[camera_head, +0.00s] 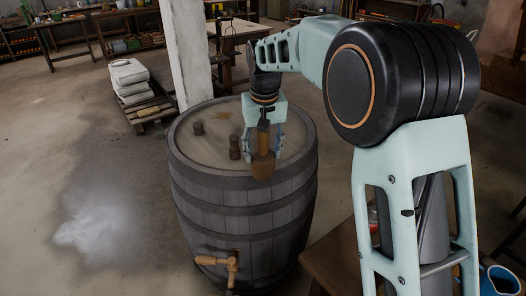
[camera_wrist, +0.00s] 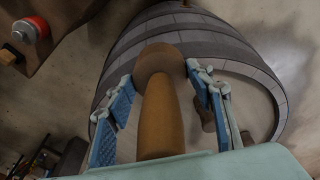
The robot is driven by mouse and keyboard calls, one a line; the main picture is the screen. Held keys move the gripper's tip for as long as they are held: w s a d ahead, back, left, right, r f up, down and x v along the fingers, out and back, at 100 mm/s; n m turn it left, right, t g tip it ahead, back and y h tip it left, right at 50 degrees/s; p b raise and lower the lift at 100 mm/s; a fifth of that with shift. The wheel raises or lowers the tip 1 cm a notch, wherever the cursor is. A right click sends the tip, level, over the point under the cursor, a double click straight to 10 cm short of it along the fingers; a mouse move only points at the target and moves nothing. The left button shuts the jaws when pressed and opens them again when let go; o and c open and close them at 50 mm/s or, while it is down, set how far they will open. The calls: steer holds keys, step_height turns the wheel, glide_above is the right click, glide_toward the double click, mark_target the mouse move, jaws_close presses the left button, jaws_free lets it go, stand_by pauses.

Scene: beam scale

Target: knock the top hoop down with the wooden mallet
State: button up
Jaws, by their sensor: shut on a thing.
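A grey wooden barrel (camera_head: 205,215) stands upright on the floor, ringed by dark hoops. Its top hoop (camera_head: 212,181) runs just below the rim. My gripper (camera_head: 264,150) is shut on the handle of the wooden mallet (camera_head: 263,168), above the front right of the barrel's top. The mallet's head hangs downward near the rim; I cannot tell whether it touches. In the wrist view the mallet's handle (camera_wrist: 160,122) runs between the blue fingers, and its round head covers part of the barrel's edge (camera_wrist: 195,44).
Two dark wooden plugs (camera_head: 197,128) (camera_head: 234,148) stand on the barrel's lid. A wooden tap (camera_head: 231,263) sticks out of its lower front. A wooden table (camera_head: 333,260) is close at the right. A post (camera_head: 187,55) and a pallet (camera_head: 150,108) with sacks stand behind. The floor at left is clear.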

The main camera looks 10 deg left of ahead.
steer(key=shift+r, duration=0.2)
step_height(320, 180, up, 7)
steer(key=p, duration=0.6)
steer(key=shift+f, duration=0.1)
